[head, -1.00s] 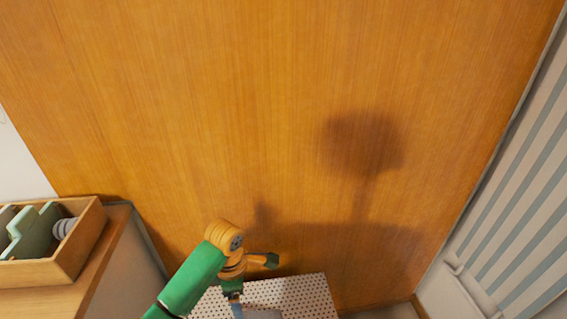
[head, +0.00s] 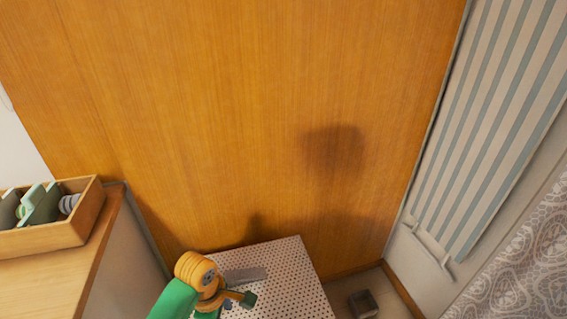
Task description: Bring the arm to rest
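My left arm, green with an orange joint, comes in at the bottom left of centre, bent over a white perforated cart top. Its end is small and partly hidden behind the orange joint, with a small dark green piece (head: 249,299) showing at its right. I cannot make out the fingers or tell whether they are open. No held object can be made out. My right arm and gripper are out of view.
The white perforated cart top (head: 285,265) stands before a wooden panel (head: 240,120). A grey flat piece (head: 245,274) shows over it. At left a wooden box (head: 85,215) with several items stands on a counter (head: 60,262). A dark square box (head: 363,303) is on the floor.

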